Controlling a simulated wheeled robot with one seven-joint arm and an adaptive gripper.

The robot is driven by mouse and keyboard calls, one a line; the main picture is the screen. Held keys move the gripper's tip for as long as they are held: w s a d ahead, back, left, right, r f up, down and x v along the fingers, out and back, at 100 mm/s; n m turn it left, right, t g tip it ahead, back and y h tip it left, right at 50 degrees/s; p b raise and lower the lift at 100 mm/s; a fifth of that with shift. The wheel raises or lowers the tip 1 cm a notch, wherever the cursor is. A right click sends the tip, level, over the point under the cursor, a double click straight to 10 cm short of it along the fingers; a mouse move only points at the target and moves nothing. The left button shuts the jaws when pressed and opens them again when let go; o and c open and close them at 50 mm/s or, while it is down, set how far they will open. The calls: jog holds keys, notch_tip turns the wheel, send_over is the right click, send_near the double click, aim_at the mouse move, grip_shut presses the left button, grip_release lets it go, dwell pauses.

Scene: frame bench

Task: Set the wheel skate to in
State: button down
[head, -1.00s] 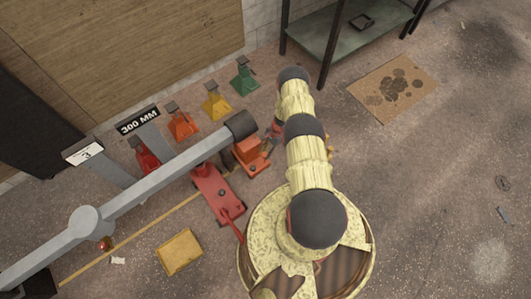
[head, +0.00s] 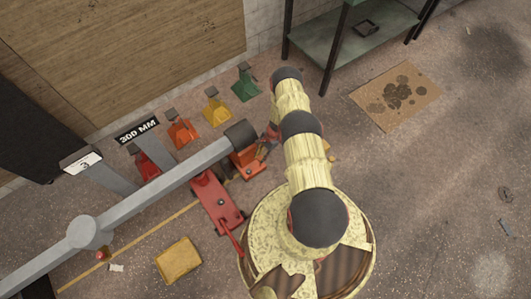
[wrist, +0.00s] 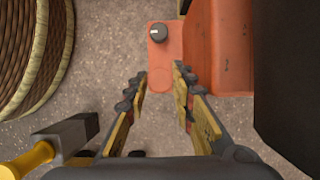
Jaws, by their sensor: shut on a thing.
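The wheel skate (head: 245,163) is the orange body on the floor beside the dark end of the grey beam, as I read it. In the wrist view its body (wrist: 219,55) stands at the upper right, with a flat orange tab (wrist: 160,60) carrying a dark round knob (wrist: 159,32). In the head view my gripper (head: 268,140) is partly hidden by my arm.
The grey beam (head: 160,185) runs low to the dark end (head: 240,135) next to the skate. A red floor jack (head: 216,200) lies left of my base. Coloured stands (head: 245,83) line the wall.

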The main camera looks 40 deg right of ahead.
jog(key=shift+w, duration=0.25)
jog(key=c, duration=1.8)
grip_release()
jog(key=shift+w, duration=0.1)
jog(key=shift+o, duration=0.2)
jog(key=shift+d+r, duration=0.1)
jog(key=shift+r, duration=0.05)
jog(key=v, duration=1.1)
jog(key=shift+r, duration=0.3)
jog(key=shift+s, duration=0.25)
